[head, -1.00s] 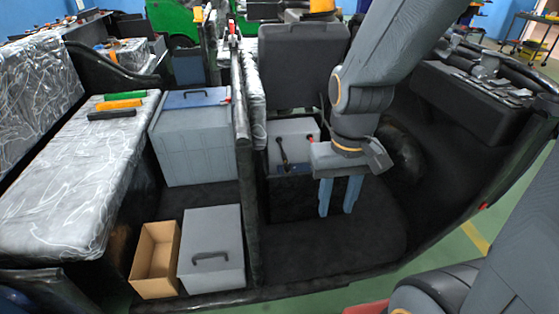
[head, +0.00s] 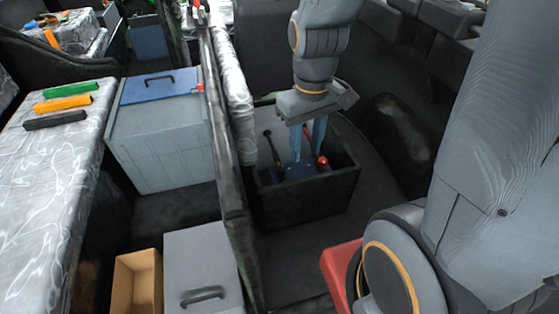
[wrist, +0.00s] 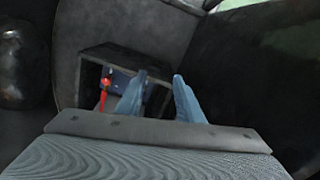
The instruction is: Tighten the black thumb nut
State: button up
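My gripper (head: 308,158) points down over an open dark box (head: 310,205) on the floor. Its two blue fingers are apart with nothing seen between them, and they hide part of the box's inside. Inside lies a blue-topped battery (head: 300,173). A black cable with a dark knob-like end (head: 268,134) rises at its left, and a red terminal part (head: 322,161) shows right of the fingers. In the wrist view the fingers (wrist: 160,78) are at the box opening, with the red part (wrist: 104,88) at left. The black thumb nut cannot be made out clearly.
A grey bin with a blue lid (head: 160,85) stands left of the dark divider (head: 225,140). A cardboard box (head: 135,283) and a grey lidded case (head: 200,265) are at the front. Green, orange and black bars lie on the bench (head: 65,185).

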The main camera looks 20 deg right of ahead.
jog(key=w+f+n+p, duration=0.2)
jog(key=w+f+n, duration=0.75)
jog(key=w, duration=0.25)
jog(key=n, duration=0.9)
send_over(282, 169)
notch_tip(282, 169, down, 11)
jog(key=shift+r+p, duration=0.15)
jog(key=shift+p, duration=0.2)
jog(key=shift+f+n, duration=0.45)
jog(key=shift+f, duration=0.2)
jog(key=shift+w+f+p, duration=0.1)
jog(key=shift+f+p, duration=0.45)
jog(key=shift+f, duration=2.95)
jog(key=c, duration=0.8)
